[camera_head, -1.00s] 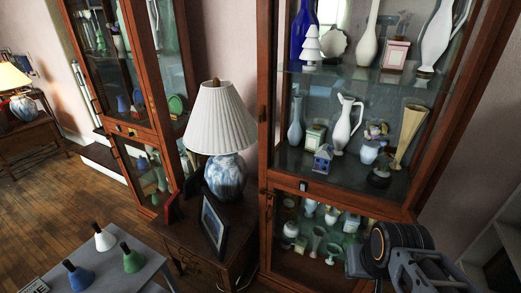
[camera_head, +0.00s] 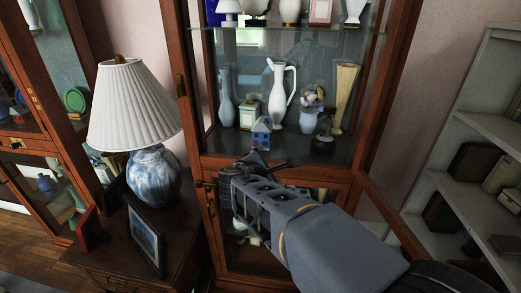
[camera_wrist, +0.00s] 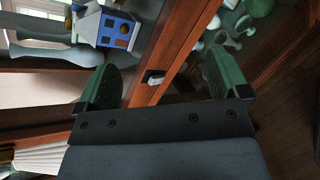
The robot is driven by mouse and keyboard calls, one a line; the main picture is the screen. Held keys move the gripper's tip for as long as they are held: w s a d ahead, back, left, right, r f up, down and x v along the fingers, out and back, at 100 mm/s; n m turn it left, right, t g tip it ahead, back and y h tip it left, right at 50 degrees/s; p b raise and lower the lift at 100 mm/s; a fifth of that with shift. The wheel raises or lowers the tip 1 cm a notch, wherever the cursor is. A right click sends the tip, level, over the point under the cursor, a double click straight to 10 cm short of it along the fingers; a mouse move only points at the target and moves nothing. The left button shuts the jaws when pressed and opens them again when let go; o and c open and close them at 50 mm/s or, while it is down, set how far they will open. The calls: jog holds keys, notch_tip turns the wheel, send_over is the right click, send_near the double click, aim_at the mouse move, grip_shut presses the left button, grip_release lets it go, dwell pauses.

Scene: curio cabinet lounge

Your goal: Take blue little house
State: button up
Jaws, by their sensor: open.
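The blue little house (camera_head: 262,131) stands on the middle shelf of the curio cabinet, near the shelf's front edge. It has blue walls and a pale roof. In the wrist view the house (camera_wrist: 116,30) shows sideways at the upper left, beyond the finger on that side. My gripper (camera_head: 262,164) is in front of the cabinet, just below the house and apart from it. In the wrist view my gripper (camera_wrist: 168,82) is open, with nothing between its green-padded fingers; the cabinet's wooden rail (camera_wrist: 172,58) lies beyond them.
A lamp (camera_head: 133,108) and a picture frame (camera_head: 146,238) stand on the side table at left. A bookshelf (camera_head: 455,180) is at right.

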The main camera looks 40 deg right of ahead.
aim_at(261, 136)
jog(key=w+d+n+t+b, duration=0.1)
jog(key=w+d+n+t, duration=0.1)
jog(key=w+n, duration=0.2)
jog(key=w+d+n+t+h+b, duration=0.1)
jog(key=w+d+n+t+b, duration=0.1)
jog(key=w+n, duration=0.2)
jog(key=w+d+n+t+b, duration=0.1)
jog(key=w+d+n+b, duration=0.1)
jog(key=w+n, duration=0.2)
jog(key=shift+w+d+t+h, duration=0.2)
jog(key=shift+w+t+h, duration=0.1)
jog(key=shift+t, duration=0.1)
jog(key=shift+f+x, duration=0.1)
jog(key=shift+x, duration=1.4)
jog(key=shift+f+x, duration=0.15)
jog(key=shift+x, duration=1.35)
jog(key=c, duration=1.1)
jog(key=shift+r, duration=0.15)
